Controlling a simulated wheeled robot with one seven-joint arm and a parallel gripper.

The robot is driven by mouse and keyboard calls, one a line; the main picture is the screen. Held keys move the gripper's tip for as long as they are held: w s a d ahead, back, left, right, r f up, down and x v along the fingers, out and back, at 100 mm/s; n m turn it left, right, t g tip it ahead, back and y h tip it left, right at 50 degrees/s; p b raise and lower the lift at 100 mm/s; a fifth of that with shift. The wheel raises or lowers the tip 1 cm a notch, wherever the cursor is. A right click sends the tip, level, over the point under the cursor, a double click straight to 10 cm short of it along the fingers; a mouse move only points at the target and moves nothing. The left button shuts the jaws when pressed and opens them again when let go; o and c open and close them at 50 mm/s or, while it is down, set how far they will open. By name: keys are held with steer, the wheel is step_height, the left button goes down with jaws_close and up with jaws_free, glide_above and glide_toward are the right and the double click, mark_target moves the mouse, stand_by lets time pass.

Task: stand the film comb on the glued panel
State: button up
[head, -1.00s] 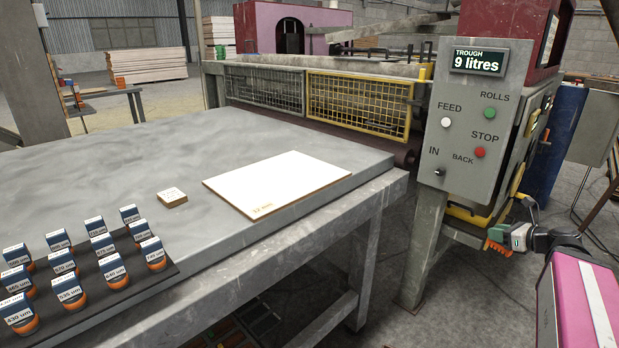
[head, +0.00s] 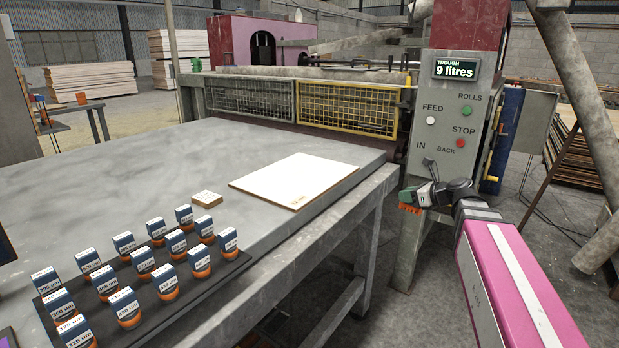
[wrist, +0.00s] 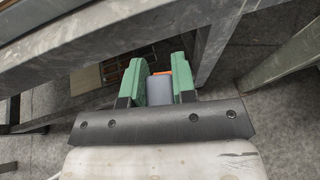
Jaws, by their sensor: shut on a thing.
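The glued panel (head: 293,180) is a pale, flat board lying on the grey table near its right end, its top bare. My gripper (head: 412,197) is to the right of the table, in front of the machine's control post. It is shut on the film comb (head: 410,209), whose orange part shows below the fingers. In the wrist view, the green fingers (wrist: 158,82) hold the comb's grey-blue body (wrist: 158,92) with an orange edge. Its label cannot be read, and much of it is hidden by the fingers. The comb is apart from the panel.
A dark mat (head: 192,292) at the table's front left carries several blue-and-orange combs with labels. A small labelled block (head: 207,199) lies left of the panel. The control post (head: 452,125) stands close behind my gripper.

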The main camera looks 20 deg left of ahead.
steer(key=s+a+r+n+g, duration=0.1)
steer(key=s+a+r, duration=0.2)
steer(key=a+r, duration=0.55)
steer(key=s+a+r+g, duration=0.1)
steer(key=s+a+r, duration=0.15)
steer(key=a, duration=1.05)
steer(key=s+a+r+n, duration=0.1)
steer(key=s+a+r, duration=0.2)
steer(key=a+r, duration=0.55)
steer(key=shift+y, duration=0.4)
steer(key=w+a+f, duration=0.2)
steer(key=w+f, duration=0.1)
steer(key=w+a+f, duration=0.2)
steer(key=w+f, duration=0.1)
steer(key=w, duration=0.1)
steer(key=w+a+f, duration=0.2)
steer(key=w+f, duration=0.1)
steer(key=w, duration=0.1)
steer(key=shift+f, duration=2.05)
steer(key=shift+f, duration=0.1)
steer(key=o, duration=0.9)
steer(key=shift+o, duration=0.2)
